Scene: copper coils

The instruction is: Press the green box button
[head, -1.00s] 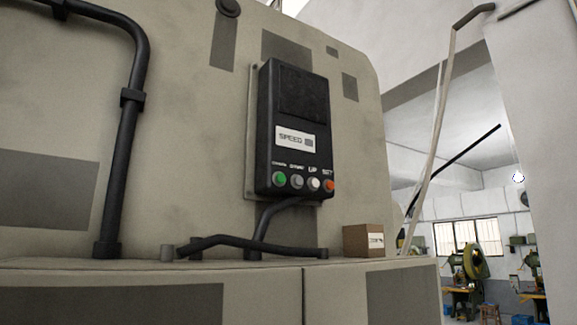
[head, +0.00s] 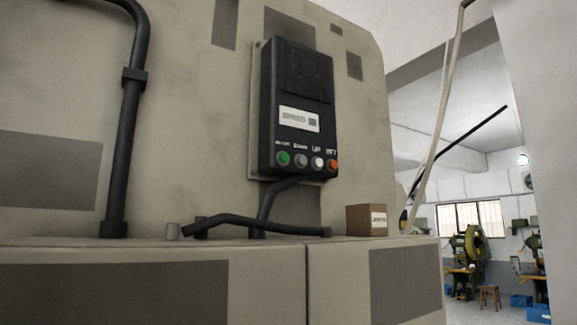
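A black control box (head: 297,105) is mounted upright on the beige machine wall, right of the picture's middle. A white label sits on its front. Along its lower edge is a row of round buttons. The green button (head: 283,159) is at the left end, beside a grey button (head: 300,160), a white button (head: 317,162) and an orange-red button (head: 333,165). Nothing covers the green button. Neither of my grippers shows in the head view.
A ledge (head: 160,251) runs below the box. A thick black pipe (head: 124,140) climbs the wall at left. A workshop with machines lies at far right.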

